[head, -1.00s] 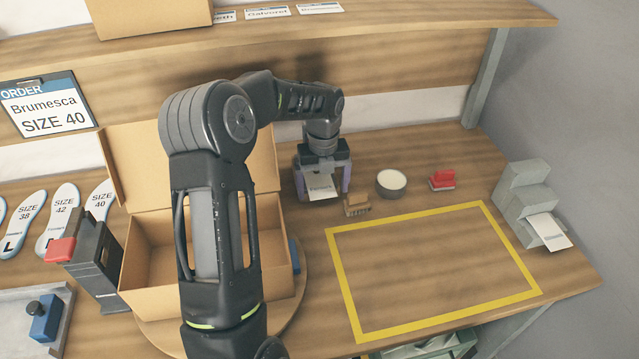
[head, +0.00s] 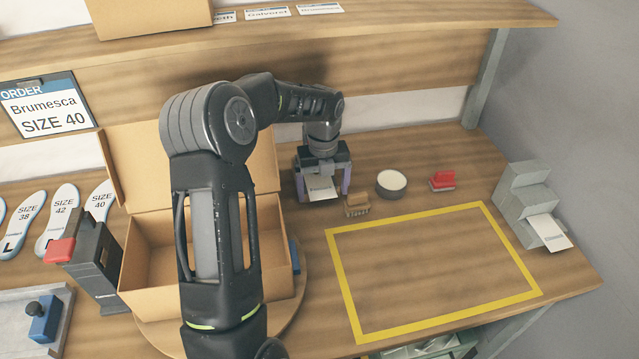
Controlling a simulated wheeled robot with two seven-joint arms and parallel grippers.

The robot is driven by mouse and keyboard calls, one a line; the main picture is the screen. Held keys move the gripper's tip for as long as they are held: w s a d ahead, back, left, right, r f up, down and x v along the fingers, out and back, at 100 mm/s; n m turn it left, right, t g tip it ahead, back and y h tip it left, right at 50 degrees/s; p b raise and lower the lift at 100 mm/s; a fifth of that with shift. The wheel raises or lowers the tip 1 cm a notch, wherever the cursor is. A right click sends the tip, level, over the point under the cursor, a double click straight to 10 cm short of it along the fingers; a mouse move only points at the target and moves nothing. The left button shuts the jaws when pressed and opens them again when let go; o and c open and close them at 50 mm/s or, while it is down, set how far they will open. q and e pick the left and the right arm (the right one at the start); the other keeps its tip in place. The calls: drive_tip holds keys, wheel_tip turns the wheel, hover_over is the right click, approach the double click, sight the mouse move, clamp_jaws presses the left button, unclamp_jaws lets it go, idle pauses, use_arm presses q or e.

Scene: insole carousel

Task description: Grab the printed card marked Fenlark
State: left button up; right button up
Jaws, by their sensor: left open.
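A small white printed card (head: 321,194) lies near the back of the bench, directly below my left gripper. Its print is too small to read surely now. My left gripper (head: 323,187) points down over the card, with its two fingers spread to either side of it. It is open and holds nothing that I can see. The gripper body hides the back part of the card, and I cannot tell whether it touches the card. My right gripper is out of view.
A brown stamp block (head: 357,204) stands close to the right finger. Beyond it are a round white-topped tin (head: 391,183) and a red stamp (head: 442,180). A grey printer (head: 526,200) holds another card (head: 549,232). The yellow-outlined area (head: 337,271) is empty. An open box (head: 150,258) stands left.

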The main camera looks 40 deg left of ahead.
use_arm(q)
drive_tip(key=shift+c, duration=0.4)
drive_tip(key=c, duration=1.5)
drive_tip(key=shift+o, duration=0.2)
drive_tip(key=shift+r, duration=0.15)
drive_tip(key=shift+r+p, duration=0.5)
drive_tip(key=w+d, duration=0.3)
drive_tip(key=w, duration=0.1)
drive_tip(key=w+d+p, duration=0.1)
drive_tip(key=w+d, duration=0.2)
drive_tip(key=w, duration=0.1)
drive_tip(key=w+d+p, duration=0.1)
drive_tip(key=w+d, duration=0.3)
drive_tip(key=shift+w+f, duration=0.15)
drive_tip(key=shift+w+d, duration=0.6)
drive_tip(key=shift+w, duration=0.3)
